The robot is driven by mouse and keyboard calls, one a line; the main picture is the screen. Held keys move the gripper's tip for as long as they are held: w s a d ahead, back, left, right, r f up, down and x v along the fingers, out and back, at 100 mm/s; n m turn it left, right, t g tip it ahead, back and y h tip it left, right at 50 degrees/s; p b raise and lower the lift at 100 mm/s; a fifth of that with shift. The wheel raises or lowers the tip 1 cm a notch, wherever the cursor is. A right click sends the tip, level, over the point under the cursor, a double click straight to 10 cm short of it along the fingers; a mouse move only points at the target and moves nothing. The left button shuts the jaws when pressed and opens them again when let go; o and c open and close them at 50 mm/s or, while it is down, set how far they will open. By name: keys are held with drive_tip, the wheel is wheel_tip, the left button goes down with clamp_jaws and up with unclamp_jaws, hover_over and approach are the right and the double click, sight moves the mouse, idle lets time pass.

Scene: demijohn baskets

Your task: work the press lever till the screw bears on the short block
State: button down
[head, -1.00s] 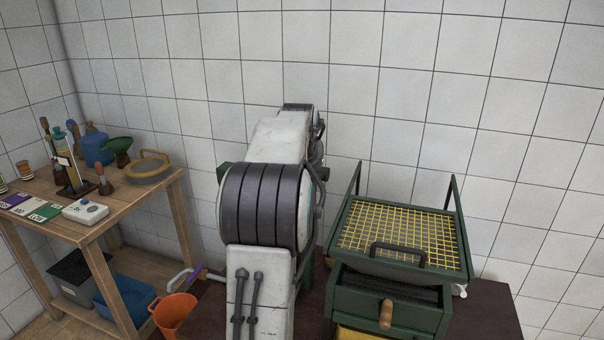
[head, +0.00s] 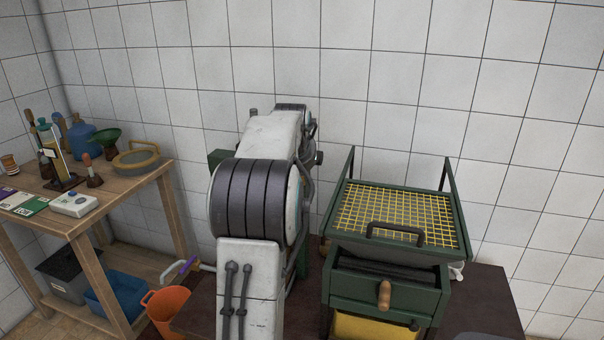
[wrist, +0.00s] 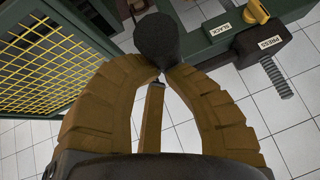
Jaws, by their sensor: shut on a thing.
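In the wrist view, my gripper (wrist: 160,72) has its brown fingers closed at the tips on a dark round grip (wrist: 160,36), which looks like the end of the press lever. The lever's shaft cannot be made out. To the right is a green bar with a SLACK label (wrist: 222,29) and a dark piece with a PRESS label (wrist: 270,43). A grey threaded screw (wrist: 276,79) sticks out below that label. I cannot tell the short block or whether the screw touches anything. In the head view my own arm hides the gripper and most of the press.
In the head view, a green frame with a yellow mesh (head: 398,207) stands right of my arm on a dark table (head: 490,300). A wooden bench (head: 95,215) with bottles and a funnel stands left. An orange bucket (head: 168,310) is between them.

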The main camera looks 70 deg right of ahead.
drive_tip(key=shift+w+a+f+h+b, duration=0.2)
drive_tip(key=shift+f+b, duration=0.45)
drive_tip(key=shift+b, duration=0.5)
drive_tip(key=shift+w+a+f+h+b, duration=0.1)
drive_tip(key=shift+f+h+b, duration=0.1)
drive_tip(key=shift+f+b, duration=0.65)
drive_tip(key=shift+w+a+f+h+b, duration=0.15)
drive_tip(key=shift+f+b, duration=0.25)
drive_tip(key=shift+b, duration=1)
wheel_tip(320, 180, down, 6)
drive_tip(key=b, duration=0.4)
drive_tip(key=shift+b, duration=0.4)
drive_tip(key=shift+a, duration=0.1)
drive_tip(key=s+p+v, duration=0.1)
drive_tip(key=p+v, duration=0.1)
drive_tip(key=v, duration=1.1)
drive_tip(key=shift+s+r, duration=0.25)
drive_tip(key=shift+r, duration=0.05)
drive_tip(key=shift+n, duration=0.3)
